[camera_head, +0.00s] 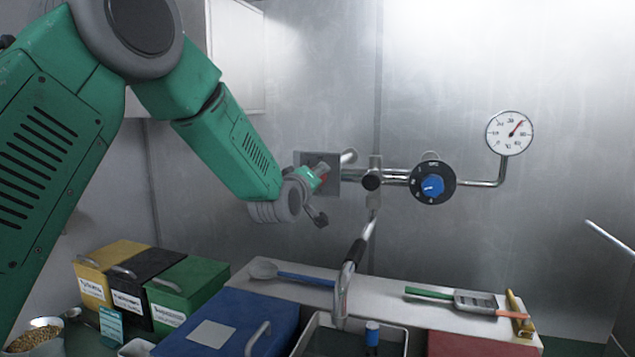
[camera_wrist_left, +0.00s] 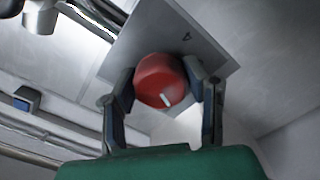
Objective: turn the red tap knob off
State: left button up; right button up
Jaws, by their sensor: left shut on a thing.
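The red tap knob (camera_wrist_left: 160,82) shows in the left wrist view, round with a white pointer line, in front of a square metal plate (camera_wrist_left: 180,30). My left gripper (camera_wrist_left: 163,95) has its two fingers on either side of the knob and is shut on it. In the head view the same gripper (camera_head: 318,190) is at the metal plate (camera_head: 330,165) on the wall pipe, and it mostly hides the knob. My right gripper is not in view.
A blue knob on a black dial (camera_head: 433,187) and a round gauge (camera_head: 509,132) sit to the right. A faucet spout (camera_head: 345,275) hangs over the sink (camera_head: 395,335). Yellow, black and green bins (camera_head: 185,280) stand lower left. A spoon and spatula lie on the ledge.

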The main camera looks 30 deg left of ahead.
pick_arm(q)
jog(key=m+b, duration=0.1)
jog(key=m, duration=0.5)
jog(key=shift+m, duration=0.3)
jog(key=m+b, duration=0.1)
jog(key=m, duration=0.3)
jog(key=shift+r+m+b, duration=0.1)
jog(key=shift+m+b, duration=0.2)
jog(key=shift+m, duration=0.9)
jog(key=shift+r, duration=0.1)
jog(key=o, duration=1.2)
jog(key=shift+w, duration=0.1)
jog(key=shift+c, duration=0.2)
